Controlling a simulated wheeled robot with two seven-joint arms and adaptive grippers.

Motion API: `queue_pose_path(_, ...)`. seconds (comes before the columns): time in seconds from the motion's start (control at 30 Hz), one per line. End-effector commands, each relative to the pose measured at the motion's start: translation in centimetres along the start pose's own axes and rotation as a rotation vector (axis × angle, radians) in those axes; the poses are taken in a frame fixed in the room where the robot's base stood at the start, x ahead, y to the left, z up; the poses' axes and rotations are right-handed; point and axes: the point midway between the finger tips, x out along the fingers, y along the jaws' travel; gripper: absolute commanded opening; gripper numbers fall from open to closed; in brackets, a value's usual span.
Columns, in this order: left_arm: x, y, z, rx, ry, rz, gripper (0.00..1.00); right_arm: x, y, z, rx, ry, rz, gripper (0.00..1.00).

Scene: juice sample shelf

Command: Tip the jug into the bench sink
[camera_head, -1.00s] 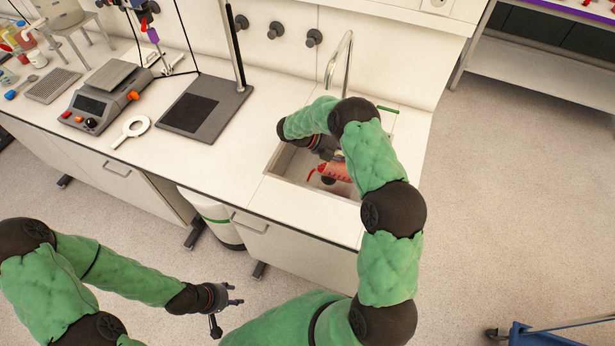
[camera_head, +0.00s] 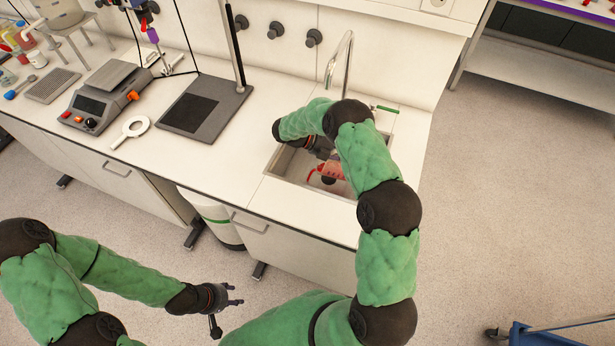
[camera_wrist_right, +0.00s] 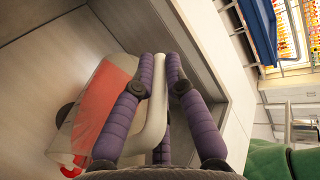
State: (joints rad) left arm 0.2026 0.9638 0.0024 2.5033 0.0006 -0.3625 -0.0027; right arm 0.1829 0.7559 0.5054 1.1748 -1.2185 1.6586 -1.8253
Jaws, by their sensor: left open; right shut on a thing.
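The bench sink (camera_head: 285,160) is a rectangular basin in the bench at the right. The jug (camera_head: 333,170) is inside its outline, tilted and partly hidden by my right arm. In the right wrist view the jug (camera_wrist_right: 105,100) is see-through with red liquid in it and a pale handle (camera_wrist_right: 153,120). The purple fingers of my right gripper (camera_wrist_right: 160,75) are shut around that handle. Red also shows at the jug's lower left in that view; I cannot tell whether it is flowing. My left gripper (camera_head: 228,298) is open and empty, low in front of the bench.
A tall tap (camera_head: 343,60) rises behind the sink. A grey stand base (camera_head: 205,108) and a balance-like device (camera_head: 97,100) stand on the bench to the left. A white ring-shaped tool (camera_head: 132,130) lies between them. The floor to the right is mostly clear.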

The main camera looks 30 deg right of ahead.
Motion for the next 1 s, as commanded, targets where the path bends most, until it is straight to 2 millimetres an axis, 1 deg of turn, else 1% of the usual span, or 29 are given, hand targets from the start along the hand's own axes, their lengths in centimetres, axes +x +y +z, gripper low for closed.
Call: queue_pose_path(1.0, 0.3, -0.1, 0.0, 0.0, 0.0, 0.0, 0.47, -1.2, -0.3, 0.2, 0.0, -0.016, -0.072, 0.0)
